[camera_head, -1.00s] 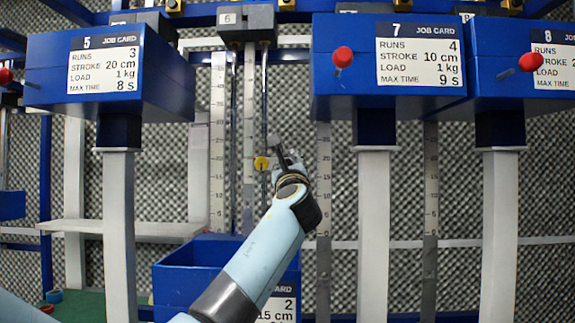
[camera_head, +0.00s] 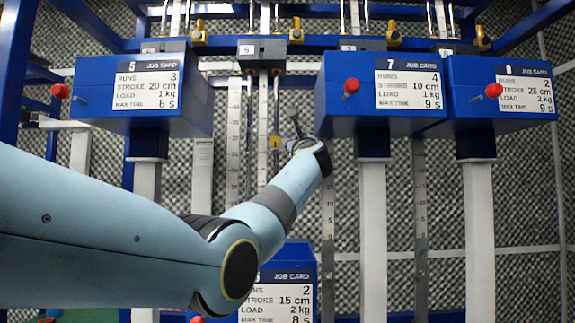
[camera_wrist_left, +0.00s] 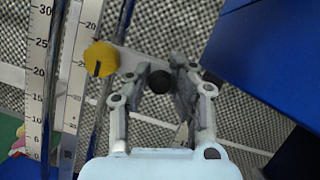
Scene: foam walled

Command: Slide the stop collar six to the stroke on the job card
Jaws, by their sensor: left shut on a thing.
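The stop collar of station six carries a yellow knob (camera_head: 275,142) and sits on the upright rods beside the scale. In the left wrist view the yellow knob (camera_wrist_left: 101,58) is at the upper left, with a pale bar running right to a dark round end (camera_wrist_left: 160,81). My left gripper (camera_wrist_left: 165,78) is shut on that collar's bar end; the contact is partly hidden. In the head view the gripper (camera_head: 300,143) is small and right of the knob. Station six's job card (camera_head: 280,298), low in the middle, reads stroke 15 cm; my arm covers its left part.
Box seven (camera_head: 340,105) stands close to the right of my gripper, with a red knob. Box five (camera_head: 95,100) is at the left, box eight (camera_head: 460,100) at the right. Scale strips (camera_wrist_left: 40,80) run beside the rods. My forearm crosses the lower left.

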